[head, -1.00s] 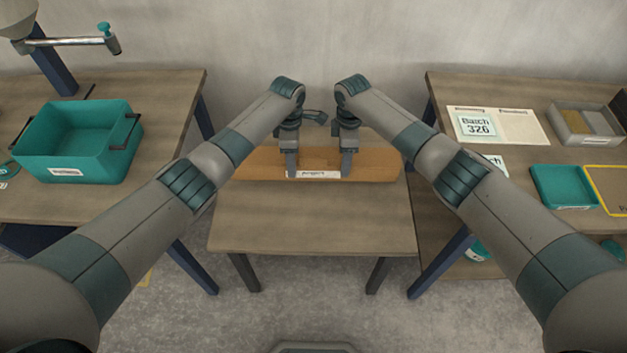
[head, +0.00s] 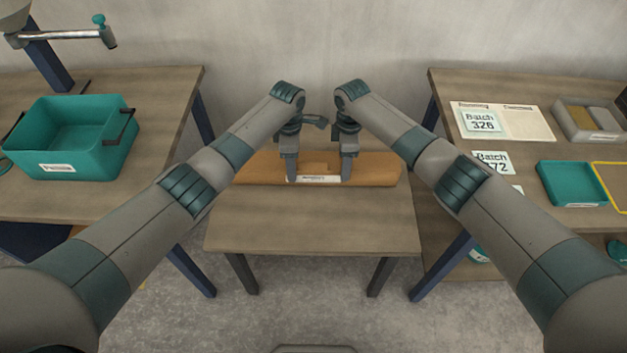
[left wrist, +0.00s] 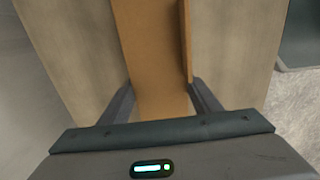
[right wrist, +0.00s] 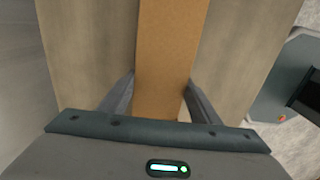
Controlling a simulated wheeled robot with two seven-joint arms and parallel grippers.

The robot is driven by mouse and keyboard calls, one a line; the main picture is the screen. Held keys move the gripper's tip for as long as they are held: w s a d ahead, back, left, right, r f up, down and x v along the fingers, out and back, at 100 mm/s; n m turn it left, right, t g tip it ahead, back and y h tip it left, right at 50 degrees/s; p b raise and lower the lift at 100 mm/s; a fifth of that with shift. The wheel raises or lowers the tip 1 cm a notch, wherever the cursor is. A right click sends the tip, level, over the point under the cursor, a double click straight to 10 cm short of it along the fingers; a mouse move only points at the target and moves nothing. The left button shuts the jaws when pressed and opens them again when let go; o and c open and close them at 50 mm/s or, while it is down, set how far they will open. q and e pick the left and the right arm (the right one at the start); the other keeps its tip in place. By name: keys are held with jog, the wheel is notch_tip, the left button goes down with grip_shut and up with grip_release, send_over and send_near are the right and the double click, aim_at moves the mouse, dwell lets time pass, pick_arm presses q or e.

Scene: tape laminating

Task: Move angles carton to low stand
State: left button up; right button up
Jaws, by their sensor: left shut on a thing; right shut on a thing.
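The angles carton (head: 377,170) is a long brown box with a white label on its front. It lies lengthwise across the back part of the low stand (head: 312,225), a small wooden-topped table in the middle of the head view. My left gripper (head: 291,178) and my right gripper (head: 346,178) are both shut on the carton near its middle, on either side of the label. In the left wrist view the carton (left wrist: 160,60) runs between the fingers, and the right wrist view shows the same carton (right wrist: 172,60) between the fingers. Whether its underside touches the stand cannot be told.
A left bench carries a teal bin (head: 70,140) and a lamp-like arm (head: 70,38). A right bench carries Batch cards (head: 481,121), a teal tray (head: 570,183) and a grey divided box (head: 590,121). The front of the low stand is clear.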

pick_arm(q)
jog(key=shift+w+f+b, duration=0.1)
jog(key=shift+f+b, duration=0.4)
pick_arm(e)
jog(key=shift+f, duration=0.6)
pick_arm(q)
jog(key=o, duration=1.1)
jog(key=shift+c, duration=0.2)
pick_arm(e)
jog(key=o, duration=1.1)
jog(key=shift+r, duration=0.1)
pick_arm(q)
jog(key=shift+r, duration=0.1)
notch_tip(320, 180, up, 12)
pick_arm(e)
jog(key=shift+r, duration=0.1)
notch_tip(320, 180, up, 12)
